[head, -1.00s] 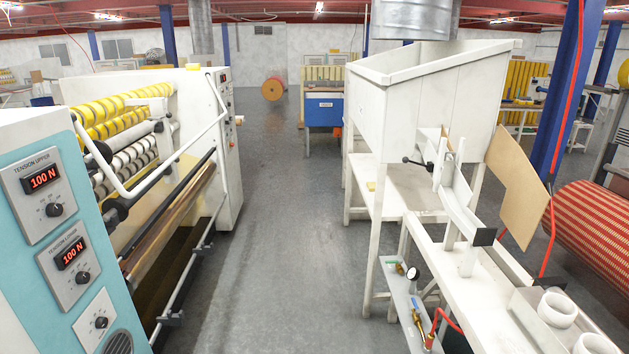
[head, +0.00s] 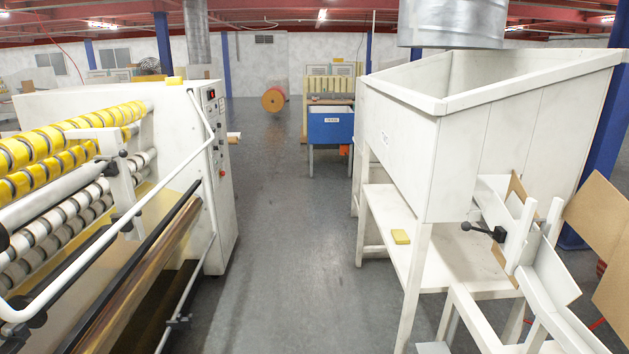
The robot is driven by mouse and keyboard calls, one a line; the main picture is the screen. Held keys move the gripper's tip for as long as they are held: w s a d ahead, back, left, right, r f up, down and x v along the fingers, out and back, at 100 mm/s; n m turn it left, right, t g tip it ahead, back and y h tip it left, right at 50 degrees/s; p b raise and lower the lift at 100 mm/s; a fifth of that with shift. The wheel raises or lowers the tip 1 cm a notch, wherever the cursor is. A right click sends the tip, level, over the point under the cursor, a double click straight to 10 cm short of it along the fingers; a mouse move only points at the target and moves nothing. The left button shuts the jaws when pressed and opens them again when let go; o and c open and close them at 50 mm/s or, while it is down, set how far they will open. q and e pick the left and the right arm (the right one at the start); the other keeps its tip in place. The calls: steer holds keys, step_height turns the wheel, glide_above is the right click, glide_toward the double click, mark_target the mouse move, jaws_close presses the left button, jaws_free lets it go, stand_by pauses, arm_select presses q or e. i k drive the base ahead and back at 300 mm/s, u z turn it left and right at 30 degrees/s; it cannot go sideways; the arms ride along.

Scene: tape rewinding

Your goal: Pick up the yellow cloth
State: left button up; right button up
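A small flat yellow block-like item (head: 400,236), possibly the yellow cloth, lies on the white lower shelf (head: 385,215) of the hopper stand at the right. At this size I cannot tell which of the two is the cloth. Neither of my grippers is in the head view.
The winding machine (head: 222,150) with yellow rolls and a white rail stands along the left. The white hopper (head: 405,135) and its chute (head: 545,270) stand at the right. A grey floor aisle (head: 285,220) runs clear between them towards a blue bin (head: 330,127).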

mark_target(400, 237)
steer(key=i, duration=2.6)
steer(key=z, duration=0.7)
